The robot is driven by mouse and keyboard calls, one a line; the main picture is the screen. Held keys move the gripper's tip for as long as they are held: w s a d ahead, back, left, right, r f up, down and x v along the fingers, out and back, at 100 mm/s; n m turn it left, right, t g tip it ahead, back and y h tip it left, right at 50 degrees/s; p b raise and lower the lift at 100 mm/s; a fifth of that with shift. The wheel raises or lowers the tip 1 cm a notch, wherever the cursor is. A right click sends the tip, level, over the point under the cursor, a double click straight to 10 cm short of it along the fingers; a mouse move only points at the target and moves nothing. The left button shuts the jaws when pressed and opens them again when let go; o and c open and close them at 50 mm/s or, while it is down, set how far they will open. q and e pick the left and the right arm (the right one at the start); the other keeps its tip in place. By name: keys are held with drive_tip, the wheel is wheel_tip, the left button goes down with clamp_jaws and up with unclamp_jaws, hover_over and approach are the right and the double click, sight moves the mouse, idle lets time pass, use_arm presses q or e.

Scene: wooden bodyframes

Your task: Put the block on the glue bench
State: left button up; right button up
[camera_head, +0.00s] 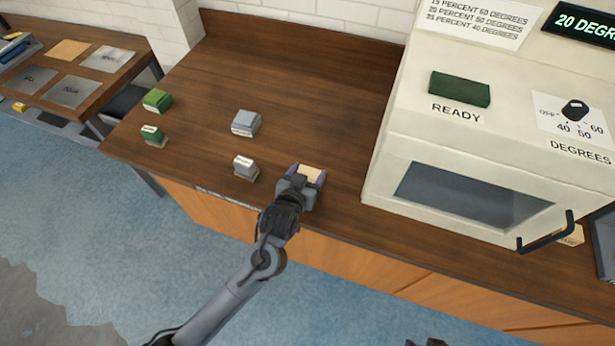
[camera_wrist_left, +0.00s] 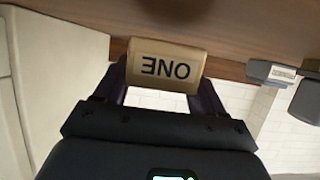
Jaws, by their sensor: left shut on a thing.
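A tan block (camera_head: 311,174) is between the fingers of my left gripper (camera_head: 302,181), which is shut on it at the front part of the brown wooden counter (camera_head: 310,75). In the left wrist view the block (camera_wrist_left: 166,65) shows the word ONE upside down, with a finger on each side. I cannot tell whether the block touches the counter. A second wooden bench (camera_head: 135,58) with labelled plates stands at the far left; its labels are too small to read surely. Only a dark sliver, perhaps my right gripper, shows at the bottom edge of the head view.
Green blocks (camera_head: 157,100) and grey blocks (camera_head: 246,122) stand on the counter left of my gripper. A white oven-like machine (camera_head: 405,165) with a window, handle and READY block (camera_head: 459,89) stands to the right. The counter's back middle is clear. A floor gap separates the benches.

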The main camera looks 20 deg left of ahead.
use_arm(q)
drive_tip(key=shift+f, duration=0.55)
drive_tip(key=shift+f, duration=0.2)
drive_tip(key=o, duration=1.2)
drive_tip(key=shift+c, duration=0.2)
drive_tip(key=shift+r, duration=0.1)
